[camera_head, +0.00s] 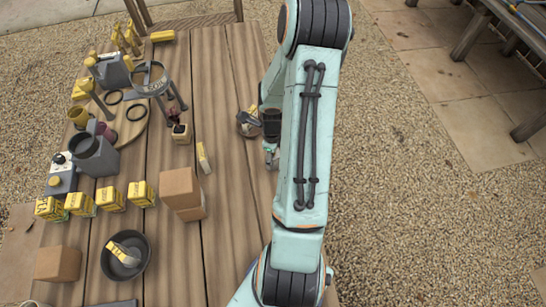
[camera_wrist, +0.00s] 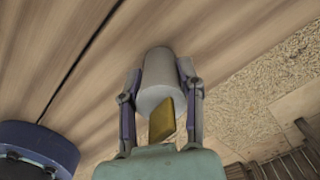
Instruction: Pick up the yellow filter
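A pale grey cylinder (camera_wrist: 157,75) with a flat yellow piece (camera_wrist: 161,120) at its near end lies between the fingers of my gripper (camera_wrist: 160,68) in the wrist view. The yellow piece is the only yellow there; I cannot tell if it is the whole filter. The fingers flank the cylinder closely on both sides, but contact is unclear. In the head view, my gripper (camera_head: 270,135) is at the table's right side, beside a small grey object (camera_head: 247,126) with a yellow patch. My arm hides part of that area.
A cardboard box (camera_head: 181,188), a yellow-marked block (camera_head: 204,157) and a small tan box (camera_head: 181,134) stand left of my gripper. Several yellow boxes (camera_head: 110,199) form a row further left. A dark bowl (camera_head: 125,255) is at the front. The upper middle planks (camera_head: 215,75) are clear.

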